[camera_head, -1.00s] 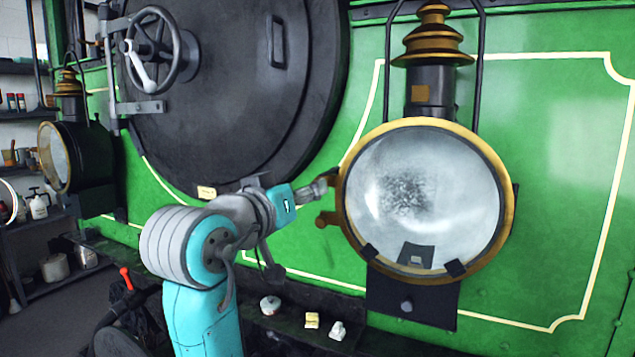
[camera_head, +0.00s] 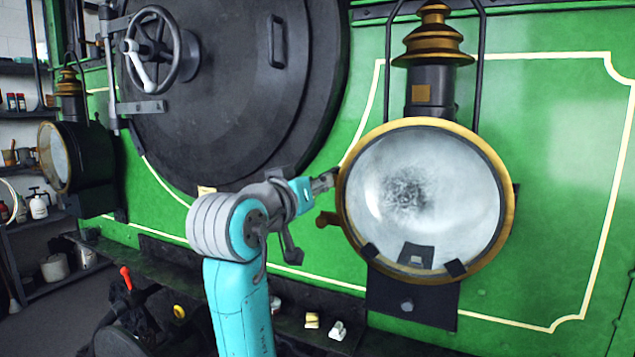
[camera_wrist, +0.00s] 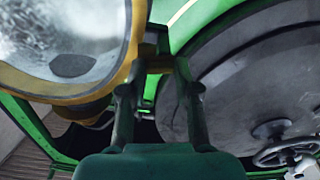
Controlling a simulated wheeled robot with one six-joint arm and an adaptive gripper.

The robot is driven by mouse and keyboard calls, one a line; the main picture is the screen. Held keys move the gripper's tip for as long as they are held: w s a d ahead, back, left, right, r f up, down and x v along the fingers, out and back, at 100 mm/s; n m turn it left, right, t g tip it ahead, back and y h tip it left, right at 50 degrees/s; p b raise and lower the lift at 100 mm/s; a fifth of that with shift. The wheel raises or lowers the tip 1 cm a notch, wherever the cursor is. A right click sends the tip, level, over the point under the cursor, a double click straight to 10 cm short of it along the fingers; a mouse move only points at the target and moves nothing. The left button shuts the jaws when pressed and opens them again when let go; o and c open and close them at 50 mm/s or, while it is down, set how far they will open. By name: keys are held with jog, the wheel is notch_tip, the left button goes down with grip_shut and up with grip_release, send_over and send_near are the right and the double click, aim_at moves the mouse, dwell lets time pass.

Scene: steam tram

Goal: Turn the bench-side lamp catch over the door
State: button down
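The large round lamp (camera_head: 425,200) has a brass rim and a cloudy glass, and hangs on the green front at right. Its small brown catch (camera_head: 328,218) sticks out from the left side of the rim. My gripper (camera_head: 330,178) is at the rim's left edge, just above the catch in the head view. In the wrist view my gripper (camera_wrist: 158,72) has its two fingers apart, with a brass-brown piece (camera_wrist: 158,63), apparently the catch, at the gap between the tips. I cannot tell whether they touch it. The second lamp (camera_head: 60,157) hangs at far left.
The big dark round door (camera_head: 235,110) with its handwheel (camera_head: 152,50) fills the left middle, close to my arm. A dark ledge (camera_head: 290,318) below carries small items. Shelves (camera_head: 45,285) stand at far left. Green panel right of the lamp is clear.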

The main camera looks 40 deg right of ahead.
jog(key=shift+s+m, duration=0.1)
jog(key=shift+m, duration=1.4)
jog(key=c, duration=0.8)
grip_release()
jog(key=shift+d, duration=0.1)
jog(key=shift+c, duration=0.2)
jog(key=v, duration=1.2)
jog(key=shift+s+r, duration=0.1)
jog(key=shift+r, duration=0.05)
